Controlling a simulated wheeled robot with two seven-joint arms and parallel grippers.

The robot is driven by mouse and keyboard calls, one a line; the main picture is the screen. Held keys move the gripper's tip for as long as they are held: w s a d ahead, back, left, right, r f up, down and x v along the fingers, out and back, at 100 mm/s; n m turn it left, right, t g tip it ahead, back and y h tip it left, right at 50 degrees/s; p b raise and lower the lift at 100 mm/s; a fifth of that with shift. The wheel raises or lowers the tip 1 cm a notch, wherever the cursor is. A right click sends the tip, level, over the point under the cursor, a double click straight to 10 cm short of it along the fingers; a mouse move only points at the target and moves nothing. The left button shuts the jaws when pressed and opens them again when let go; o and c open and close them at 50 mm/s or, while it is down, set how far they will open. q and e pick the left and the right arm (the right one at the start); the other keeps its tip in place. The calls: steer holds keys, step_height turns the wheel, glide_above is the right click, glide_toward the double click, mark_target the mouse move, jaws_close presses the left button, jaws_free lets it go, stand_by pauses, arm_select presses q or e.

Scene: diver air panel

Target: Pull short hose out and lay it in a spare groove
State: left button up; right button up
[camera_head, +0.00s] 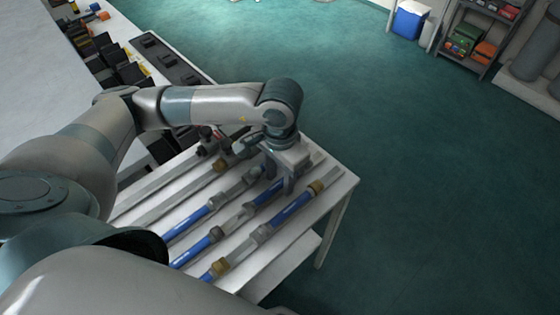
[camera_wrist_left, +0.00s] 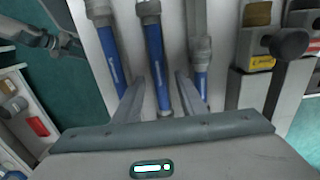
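Several blue hose pieces with grey and brass fittings lie in parallel rows on a white grooved table (camera_head: 345,188). In the head view there are a front hose (camera_head: 290,210), a middle hose (camera_head: 268,195) and a back hose (camera_head: 190,223). My left gripper (camera_head: 286,187) is over the far part of the middle row. In the left wrist view its two fingers (camera_wrist_left: 161,92) are apart, with a blue hose (camera_wrist_left: 155,55) running between them; contact is not clear. Which hose is the short one I cannot tell. A grey jointed shape (camera_wrist_left: 45,40) may be my right gripper.
Empty-looking grooves (camera_head: 150,185) run along the back of the table. Valve fittings (camera_head: 207,142) stand at their far ends, close to my left arm; brass-banded blocks (camera_wrist_left: 257,40) show at the right of the wrist view. A bench with dark boxes (camera_head: 130,72) stands behind.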

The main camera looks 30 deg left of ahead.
arm_select(q)
steer(key=shift+r, duration=0.55)
step_height(320, 180, up, 4)
steer(key=shift+w+f+b, duration=0.1)
steer(key=shift+f+b, duration=0.1)
steer(key=shift+b, duration=0.25)
step_height(320, 180, up, 13)
steer(key=b, duration=0.1)
steer(key=shift+f+b, duration=0.2)
steer(key=shift+b, duration=0.1)
arm_select(e)
steer(key=shift+w+d+f+g, duration=0.1)
steer(key=shift+d+f+g, duration=0.5)
steer(key=shift+d+f, duration=0.1)
